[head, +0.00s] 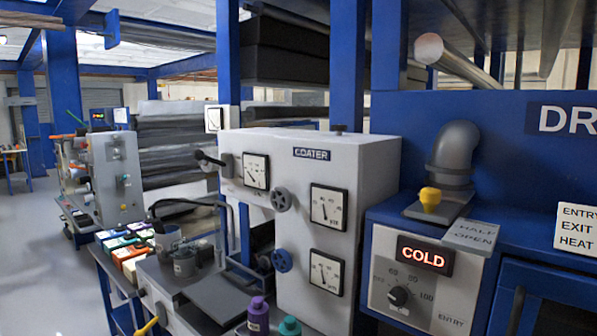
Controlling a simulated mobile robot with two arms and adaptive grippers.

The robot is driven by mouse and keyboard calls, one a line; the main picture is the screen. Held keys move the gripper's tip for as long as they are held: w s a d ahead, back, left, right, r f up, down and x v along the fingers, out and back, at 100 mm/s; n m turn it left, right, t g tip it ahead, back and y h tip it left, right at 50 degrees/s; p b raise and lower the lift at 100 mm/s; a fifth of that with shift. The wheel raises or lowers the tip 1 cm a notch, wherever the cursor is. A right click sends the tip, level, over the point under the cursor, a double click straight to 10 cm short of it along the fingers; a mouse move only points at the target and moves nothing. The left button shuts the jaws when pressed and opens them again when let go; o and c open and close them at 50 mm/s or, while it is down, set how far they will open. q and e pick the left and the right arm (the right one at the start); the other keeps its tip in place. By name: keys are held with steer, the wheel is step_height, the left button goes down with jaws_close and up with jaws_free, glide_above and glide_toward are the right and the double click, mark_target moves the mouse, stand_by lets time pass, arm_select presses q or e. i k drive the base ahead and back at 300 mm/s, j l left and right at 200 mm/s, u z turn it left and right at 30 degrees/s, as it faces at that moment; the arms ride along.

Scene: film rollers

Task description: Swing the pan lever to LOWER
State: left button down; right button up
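No lever labelled pan and no LOWER mark can be read. A black-handled lever (209,160) sticks out to the left from the upper left of the white COATER cabinet (310,172). A yellow handle (146,326) shows low at the bottom edge, below the coater's grey bench; its lower part is cut off. I cannot tell which of these is the pan lever. Neither of my grippers is in view.
The coater carries dials, a grey handwheel (281,198) and a blue handwheel (281,260). A purple bottle (258,318) and a teal bottle (289,327) stand in front. A blue dryer (480,140) with a COLD display (425,256) stands right. Open floor (35,250) lies left.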

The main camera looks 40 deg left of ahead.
mark_target(199, 155)
steer(key=u, duration=1.9)
